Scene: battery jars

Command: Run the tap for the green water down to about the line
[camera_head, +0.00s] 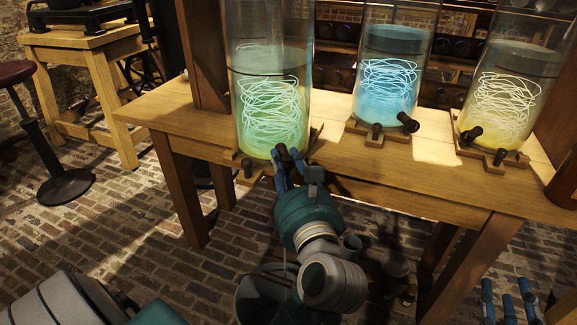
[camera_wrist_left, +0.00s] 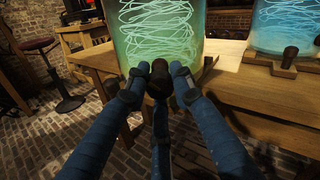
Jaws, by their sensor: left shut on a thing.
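The green water stands in a tall glass jar (camera_head: 272,105) at the front left of the table, with pale squiggly strands in it. The fingers hide part of the tap. A grey bucket (camera_head: 252,300) stands on the floor below, partly behind my arm. I cannot tell whether water runs. My right gripper (camera_head: 508,303) is open and empty at the lower right.
A blue-water jar (camera_head: 388,85) and a yellow-water jar (camera_head: 500,95) stand to the right on the same wooden table (camera_head: 400,175), each with a dark tap. A stool (camera_head: 66,186) and another table (camera_head: 95,70) are at the left. Brick floor is open at the left.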

